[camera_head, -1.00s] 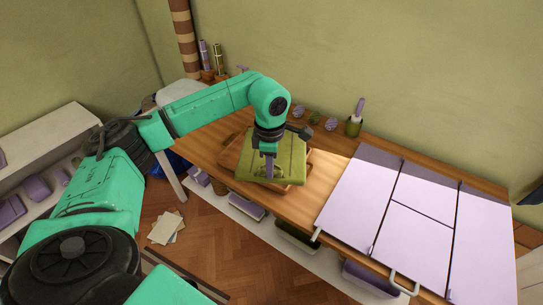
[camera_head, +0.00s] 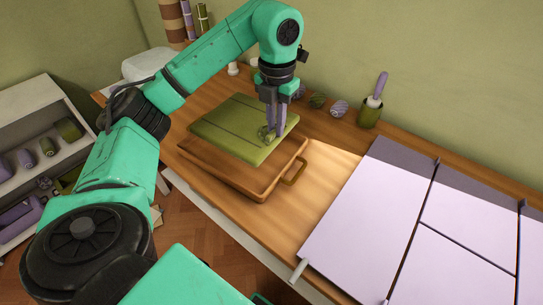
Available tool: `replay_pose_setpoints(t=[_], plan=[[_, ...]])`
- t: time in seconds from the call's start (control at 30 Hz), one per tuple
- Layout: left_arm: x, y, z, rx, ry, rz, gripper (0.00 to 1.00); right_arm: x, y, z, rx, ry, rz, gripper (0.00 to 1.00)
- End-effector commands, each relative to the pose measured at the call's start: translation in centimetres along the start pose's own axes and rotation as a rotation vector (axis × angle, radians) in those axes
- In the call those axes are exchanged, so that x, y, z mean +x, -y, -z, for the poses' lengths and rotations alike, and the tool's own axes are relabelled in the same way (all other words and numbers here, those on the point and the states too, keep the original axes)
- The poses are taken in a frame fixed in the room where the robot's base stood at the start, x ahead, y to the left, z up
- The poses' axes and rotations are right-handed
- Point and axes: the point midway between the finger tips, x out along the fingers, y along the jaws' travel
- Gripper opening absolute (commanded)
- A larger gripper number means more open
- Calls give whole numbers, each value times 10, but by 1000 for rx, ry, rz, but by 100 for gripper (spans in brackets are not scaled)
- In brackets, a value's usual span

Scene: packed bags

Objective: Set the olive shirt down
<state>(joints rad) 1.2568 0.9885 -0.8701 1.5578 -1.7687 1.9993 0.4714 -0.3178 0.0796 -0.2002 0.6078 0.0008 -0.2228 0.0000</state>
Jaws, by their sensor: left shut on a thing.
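The olive shirt (camera_head: 225,127) is a flat, folded green rectangle over the wooden tray (camera_head: 262,190) on the wooden worktop. My left gripper (camera_head: 272,132) points down at the shirt's right part and is shut on it. The tray's front wall and right handle show; the shirt hides much of its inside. The shirt reaches past the tray's far side in the picture and looks raised above it, but the exact gap is hard to tell. My right gripper is not in view.
A white folding board (camera_head: 365,215) with several panels lies on the worktop at right. Bare wood (camera_head: 315,185) lies between tray and board. Yarn balls (camera_head: 339,108) and a green pot (camera_head: 370,113) stand along the wall. A shelf (camera_head: 40,125) stands at left.

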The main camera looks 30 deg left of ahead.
Motion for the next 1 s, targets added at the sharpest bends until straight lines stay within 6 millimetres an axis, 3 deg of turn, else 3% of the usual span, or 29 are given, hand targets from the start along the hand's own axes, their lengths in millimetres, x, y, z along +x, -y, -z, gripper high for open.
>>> replay_pose_setpoints(t=[0.03, 0.13, 0.3, 0.43, 0.77, 0.8, 0.87, 1.0], plan=[[21, 0, 1, 1, -7, -1, 0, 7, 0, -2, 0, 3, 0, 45], [42, -1, 1, 0, -5, -3, 0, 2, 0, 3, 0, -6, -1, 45], [70, 0, 1, 1, -3, -3, 0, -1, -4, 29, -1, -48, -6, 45], [95, 0, 1, 1, -3, -2, 0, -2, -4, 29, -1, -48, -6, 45], [104, 0, 0, 2, 1, -2, 0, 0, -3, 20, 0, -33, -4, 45], [104, 0, 0, 2, 0, -2, 23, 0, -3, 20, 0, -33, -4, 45], [103, 0, 0, 2, 0, -2, 46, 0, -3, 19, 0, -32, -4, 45], [103, 0, 0, 2, 0, -1, 46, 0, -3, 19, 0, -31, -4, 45]])
